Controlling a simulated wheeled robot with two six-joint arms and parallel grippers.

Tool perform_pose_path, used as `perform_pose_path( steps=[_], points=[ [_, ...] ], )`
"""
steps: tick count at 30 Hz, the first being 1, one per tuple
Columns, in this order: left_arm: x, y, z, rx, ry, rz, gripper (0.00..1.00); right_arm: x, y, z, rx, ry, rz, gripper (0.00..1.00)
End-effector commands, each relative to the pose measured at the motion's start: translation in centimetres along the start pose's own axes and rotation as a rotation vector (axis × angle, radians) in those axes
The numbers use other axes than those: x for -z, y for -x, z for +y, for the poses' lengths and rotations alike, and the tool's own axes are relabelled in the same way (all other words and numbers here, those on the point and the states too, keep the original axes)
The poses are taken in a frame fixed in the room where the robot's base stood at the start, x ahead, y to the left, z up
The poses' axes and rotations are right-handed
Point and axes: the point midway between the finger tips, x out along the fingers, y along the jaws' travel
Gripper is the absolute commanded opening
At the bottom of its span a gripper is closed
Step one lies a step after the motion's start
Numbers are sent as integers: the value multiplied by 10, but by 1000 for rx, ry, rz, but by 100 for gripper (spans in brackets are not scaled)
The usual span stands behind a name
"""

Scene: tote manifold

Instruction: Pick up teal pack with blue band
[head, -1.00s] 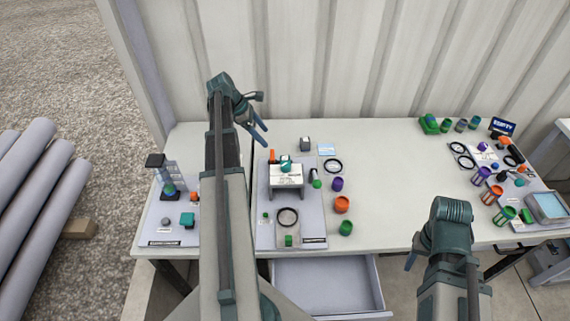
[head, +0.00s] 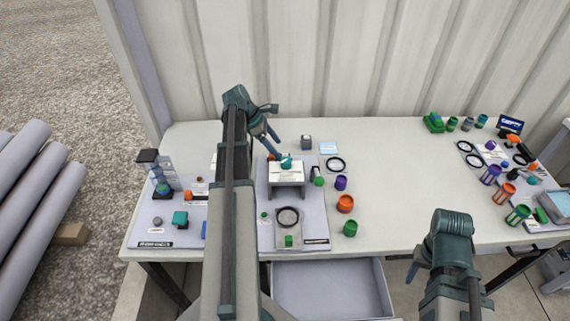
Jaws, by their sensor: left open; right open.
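A small teal object (head: 286,161) sits on top of a grey stand (head: 287,174) on the middle board; a blue band on it is too small to make out. A teal block (head: 180,218) lies on the left board, also with no band I can make out. My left gripper (head: 273,143) is open and empty, pointing down just behind and left of the teal object on the stand, apparently apart from it. My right gripper (head: 411,272) is at the table's front edge, partly hidden by its own arm, far from both teal things.
Orange (head: 345,204), green (head: 350,228) and purple (head: 341,183) cups stand right of the middle board. An open drawer (head: 330,288) juts out below. The table's centre right is clear.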

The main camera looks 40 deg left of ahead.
Motion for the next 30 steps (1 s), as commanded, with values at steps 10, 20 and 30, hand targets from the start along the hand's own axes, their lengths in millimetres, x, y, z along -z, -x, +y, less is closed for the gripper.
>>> perform_pose_path(
  steps=[10,20,30],
  points=[
    [2,-42,-2,0,-2,0,85,2,-37,-4,0,0,0,50],
    [-1,-50,-1,-1,0,0,85,2,-43,-4,0,0,0,50],
    [-1,-50,-1,0,0,0,31,2,-43,-4,0,0,0,50]
  ],
)
